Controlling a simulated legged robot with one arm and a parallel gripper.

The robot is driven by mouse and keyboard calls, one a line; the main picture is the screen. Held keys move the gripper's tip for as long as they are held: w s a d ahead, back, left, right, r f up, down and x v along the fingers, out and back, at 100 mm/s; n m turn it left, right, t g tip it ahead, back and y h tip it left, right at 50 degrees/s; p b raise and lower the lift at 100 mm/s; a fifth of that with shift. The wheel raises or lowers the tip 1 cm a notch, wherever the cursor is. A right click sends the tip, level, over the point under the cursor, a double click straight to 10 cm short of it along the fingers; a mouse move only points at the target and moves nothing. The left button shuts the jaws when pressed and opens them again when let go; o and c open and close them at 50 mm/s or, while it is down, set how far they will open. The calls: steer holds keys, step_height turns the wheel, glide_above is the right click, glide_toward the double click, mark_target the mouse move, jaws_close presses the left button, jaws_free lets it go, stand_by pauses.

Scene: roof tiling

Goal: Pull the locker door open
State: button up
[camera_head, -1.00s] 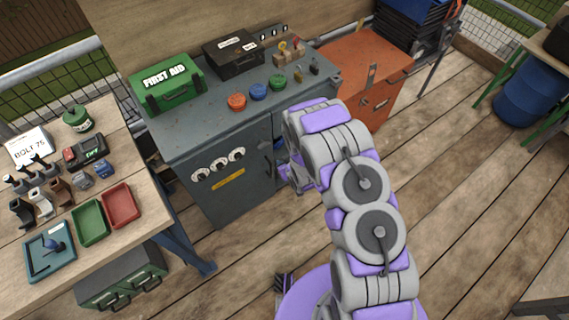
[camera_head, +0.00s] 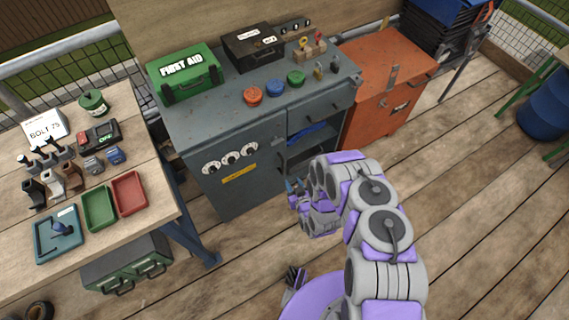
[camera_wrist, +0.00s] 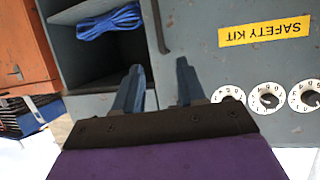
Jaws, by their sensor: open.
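The grey locker (camera_head: 290,85) has a door (camera_head: 230,170) on its front left, with white dials and a yellow label; the door looks shut. Its dark upright handle (camera_head: 281,157) is near the door's right edge. In the wrist view the door (camera_wrist: 240,70) fills the right side, and the handle (camera_wrist: 160,25) shows just past the fingertips, between them in the picture. My gripper (camera_head: 293,187) is open and empty, in front of the door below the handle in the head view. Its two blue fingers (camera_wrist: 159,66) are apart; I see no contact with the handle.
Open shelves with a blue rope (camera_wrist: 110,20) are beside the door. An orange cabinet (camera_head: 385,90) stands right of the locker. A wooden workbench (camera_head: 75,195) with tools is at left. A first aid box (camera_head: 185,72) sits on top. Plank floor (camera_head: 480,200) at right is clear.

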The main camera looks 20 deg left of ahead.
mark_target(283, 164)
steer(key=b+x, duration=0.3)
steer(key=x, duration=1)
steer(key=shift+a+f, duration=0.1)
steer(key=shift+a, duration=0.1)
steer(key=shift+b+x, duration=0.4)
steer(key=shift+x, duration=0.5)
jaws_close()
